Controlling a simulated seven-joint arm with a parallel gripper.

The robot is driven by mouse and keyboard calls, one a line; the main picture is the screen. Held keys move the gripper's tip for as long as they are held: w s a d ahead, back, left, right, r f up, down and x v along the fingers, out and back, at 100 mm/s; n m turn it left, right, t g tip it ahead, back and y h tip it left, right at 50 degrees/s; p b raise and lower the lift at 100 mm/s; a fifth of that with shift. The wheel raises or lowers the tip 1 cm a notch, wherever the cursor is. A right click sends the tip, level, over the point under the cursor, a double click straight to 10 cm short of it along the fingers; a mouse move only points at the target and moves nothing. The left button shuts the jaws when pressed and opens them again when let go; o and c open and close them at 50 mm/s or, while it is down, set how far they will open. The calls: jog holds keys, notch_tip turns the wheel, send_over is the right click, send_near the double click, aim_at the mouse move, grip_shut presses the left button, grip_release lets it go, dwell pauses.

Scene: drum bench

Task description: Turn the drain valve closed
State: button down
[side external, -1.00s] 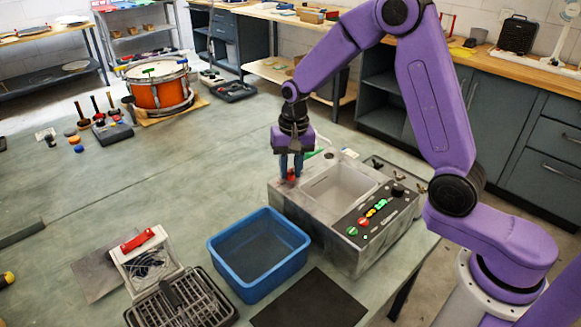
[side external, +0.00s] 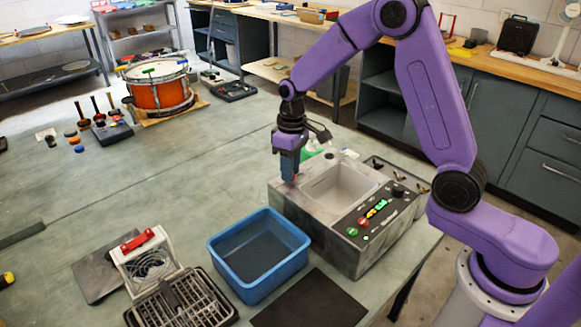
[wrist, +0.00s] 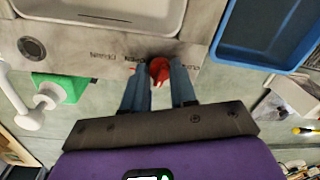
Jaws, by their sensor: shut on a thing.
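The drain valve (wrist: 160,72) has a red handle and sits at the edge of the metal sink unit (side external: 330,235), beside printed lettering that includes "OPEN". My gripper (wrist: 160,88) points down at that corner of the unit and is shut on the red valve handle, one finger on each side. In the side external view my gripper (side external: 289,172) hides most of the valve. The unit's pale basin (side external: 338,190) lies just right of my gripper.
A blue tub (side external: 258,278) stands in front of the unit. A wire rack (side external: 182,303), a device with a red handle (side external: 145,250) and a dark mat (side external: 310,302) lie nearby. A green bottle (wrist: 60,87) stands beside the unit.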

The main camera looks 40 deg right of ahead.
jog(key=shift+r+n, duration=0.1)
jog(key=shift+n, duration=0.7)
jog(key=shift+w, duration=0.1)
jog(key=c, duration=0.9)
grip_release()
notch_tip(320, 180, up, 17)
jog(key=shift+w+d+r, duration=0.2)
jog(key=shift+d, duration=0.25)
